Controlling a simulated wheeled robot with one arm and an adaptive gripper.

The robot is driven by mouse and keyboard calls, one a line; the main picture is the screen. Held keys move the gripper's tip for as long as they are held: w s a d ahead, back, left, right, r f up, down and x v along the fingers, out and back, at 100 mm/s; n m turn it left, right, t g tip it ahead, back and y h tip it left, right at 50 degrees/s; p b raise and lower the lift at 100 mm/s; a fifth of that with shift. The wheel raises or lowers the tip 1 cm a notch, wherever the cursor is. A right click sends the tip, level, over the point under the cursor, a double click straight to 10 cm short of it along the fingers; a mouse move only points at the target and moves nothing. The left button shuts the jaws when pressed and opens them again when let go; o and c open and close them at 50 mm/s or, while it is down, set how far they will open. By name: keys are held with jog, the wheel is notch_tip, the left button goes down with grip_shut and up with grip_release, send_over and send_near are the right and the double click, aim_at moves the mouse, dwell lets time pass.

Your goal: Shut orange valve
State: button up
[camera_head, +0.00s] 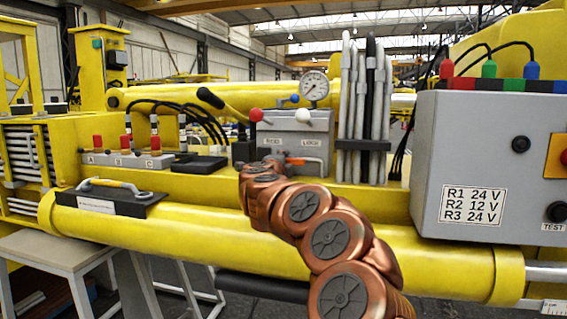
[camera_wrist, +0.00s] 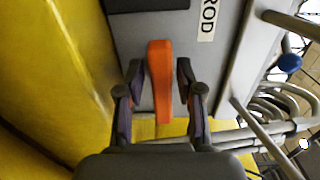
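The orange valve handle (camera_wrist: 160,78) shows in the middle of the wrist view, pointing down the picture toward my gripper. My gripper (camera_wrist: 158,85) is open, with one dark finger on each side of the handle. A small gap shows between each finger and the handle. In the head view the orange valve (camera_head: 294,161) is a small strip low on the grey valve block (camera_head: 296,138), partly hidden by my copper-coloured arm. The fingers cannot be made out clearly there.
The block carries red and white knobs and a pressure gauge (camera_head: 315,87) above. Grey hoses (camera_head: 362,110) stand just right of it. A grey control box (camera_head: 480,165) is farther right. A yellow cylinder (camera_head: 150,230) runs along the front, below the block.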

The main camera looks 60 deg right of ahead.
jog(key=shift+o, duration=0.4)
jog(key=shift+r, duration=0.1)
jog(key=shift+a, duration=0.1)
jog(key=v, duration=1.2)
dwell(0.4)
